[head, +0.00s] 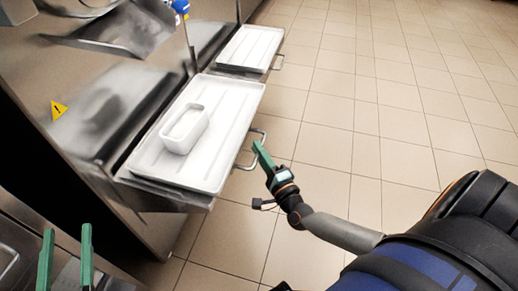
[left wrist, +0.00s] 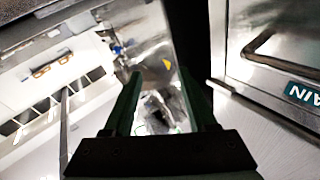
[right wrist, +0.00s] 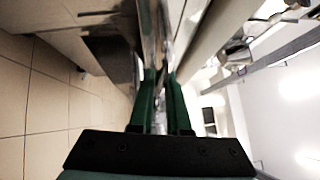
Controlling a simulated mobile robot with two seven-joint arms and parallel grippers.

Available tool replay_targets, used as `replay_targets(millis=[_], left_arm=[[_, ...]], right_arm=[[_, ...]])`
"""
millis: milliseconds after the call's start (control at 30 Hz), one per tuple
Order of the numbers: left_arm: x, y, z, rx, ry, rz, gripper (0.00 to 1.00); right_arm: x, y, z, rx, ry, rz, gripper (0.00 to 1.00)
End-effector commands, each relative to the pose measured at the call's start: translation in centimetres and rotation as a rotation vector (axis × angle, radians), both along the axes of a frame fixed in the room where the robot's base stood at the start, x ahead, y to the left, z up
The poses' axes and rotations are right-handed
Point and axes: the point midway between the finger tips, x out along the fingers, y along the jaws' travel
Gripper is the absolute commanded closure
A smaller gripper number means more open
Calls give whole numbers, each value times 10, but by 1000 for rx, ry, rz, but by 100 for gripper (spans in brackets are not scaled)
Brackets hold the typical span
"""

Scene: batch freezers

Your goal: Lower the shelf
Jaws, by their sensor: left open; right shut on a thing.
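The near shelf (head: 165,197) is a metal ledge on the freezer front with a white tray (head: 228,125) on it. A metal handle (head: 255,134) sticks out from the shelf's outer side. My right gripper (head: 259,148) is shut on this handle. The right wrist view shows its green fingers (right wrist: 161,74) around a shiny metal bar. My left gripper (head: 67,228) is open and empty at the lower left, apart from the shelf. Its fingers also show open in the left wrist view (left wrist: 170,88).
A second shelf with a white tray (head: 252,47) and a handle (head: 279,62) is farther back. A metal spout (head: 115,30) hangs above the near shelf. A yellow warning label (head: 59,110) is on the freezer front. The tiled floor (head: 400,110) at the right is clear.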

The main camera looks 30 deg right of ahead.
Motion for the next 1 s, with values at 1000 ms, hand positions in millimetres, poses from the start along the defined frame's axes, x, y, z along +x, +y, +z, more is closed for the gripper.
replay_targets(millis=[1000], left_arm=[[-70,-18,101,-49,-650,-157,43]], right_arm=[[0,-1,-82,0,-3,-2,100]])
